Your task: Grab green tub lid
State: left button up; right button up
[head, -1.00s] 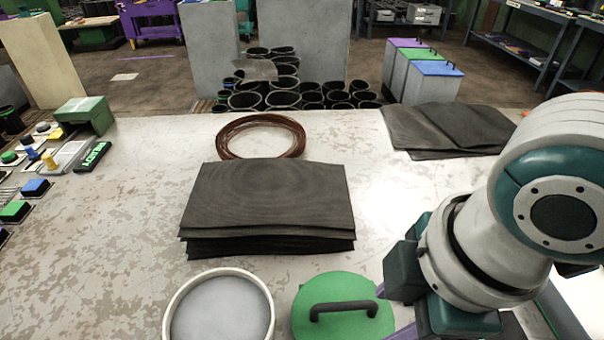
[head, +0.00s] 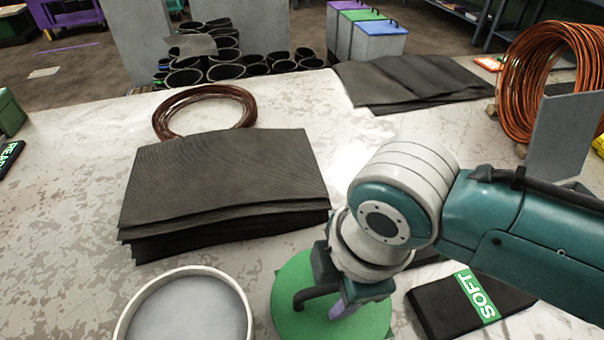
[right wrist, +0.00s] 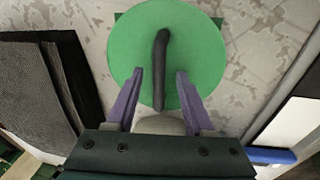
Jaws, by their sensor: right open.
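The green tub lid (head: 375,318) is a flat green disc on the table at the bottom of the head view, with a dark bar handle (head: 310,293) on top. It also shows in the right wrist view (right wrist: 205,45), the handle (right wrist: 161,50) running lengthwise. My right gripper (right wrist: 160,71) is open over the lid, its purple fingers on either side of the handle's near part with a gap at each side. In the head view the right gripper (head: 340,305) hides part of the lid and handle. My left gripper is out of view.
A round white-rimmed tub (head: 130,318) stands left of the lid. A stack of dark rubber sheets (head: 225,185) lies behind it, with a brown coil (head: 160,118) beyond. A black pad marked SOFT (head: 440,310) lies right of the lid. Bare table shows at left.

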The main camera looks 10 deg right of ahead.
jog(key=shift+f, duration=0.1)
grip_shut()
dwell(0.4)
